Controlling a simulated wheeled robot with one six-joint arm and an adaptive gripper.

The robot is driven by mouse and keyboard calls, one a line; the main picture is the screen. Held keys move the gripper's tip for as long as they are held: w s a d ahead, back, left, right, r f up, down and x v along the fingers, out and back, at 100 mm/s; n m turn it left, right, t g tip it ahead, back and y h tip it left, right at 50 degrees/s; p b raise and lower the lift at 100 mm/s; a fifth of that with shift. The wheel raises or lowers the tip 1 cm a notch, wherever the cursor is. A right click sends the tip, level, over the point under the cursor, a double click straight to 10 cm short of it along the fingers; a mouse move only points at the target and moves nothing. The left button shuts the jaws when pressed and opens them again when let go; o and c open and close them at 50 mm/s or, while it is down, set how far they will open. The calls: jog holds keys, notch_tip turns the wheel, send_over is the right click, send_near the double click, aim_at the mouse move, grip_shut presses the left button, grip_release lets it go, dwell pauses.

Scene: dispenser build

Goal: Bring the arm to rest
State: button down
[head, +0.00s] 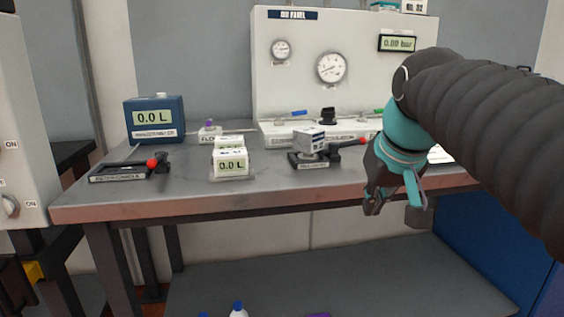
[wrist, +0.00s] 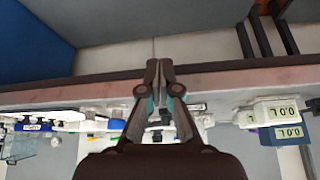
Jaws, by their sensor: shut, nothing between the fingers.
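My arm comes in from the right in the head view, dark and ribbed, with a teal wrist. My gripper (head: 398,208) hangs in front of the workbench (head: 270,200), pointing down, with nothing held. In the wrist view my gripper (wrist: 160,65) is shut, its fingertips together and empty. The bench's front edge (wrist: 220,82) runs across that view behind the fingers. The gripper hides part of the bench's right front.
A blue meter (head: 154,120), a white meter (head: 231,163), a red-tipped lever unit (head: 130,170) and a second lever unit with a grey block (head: 309,141) stand on the bench. A gauge panel (head: 345,90) stands behind. A lower shelf (head: 340,280) lies below.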

jog(key=s+f, duration=0.6)
jog(key=f, duration=0.4)
jog(key=s+f, duration=0.7)
jog(key=f, duration=0.3)
jog(key=shift+s+d+m, duration=0.15)
jog(key=shift+d+m, duration=0.25)
jog(key=shift+f, duration=0.1)
dwell(0.3)
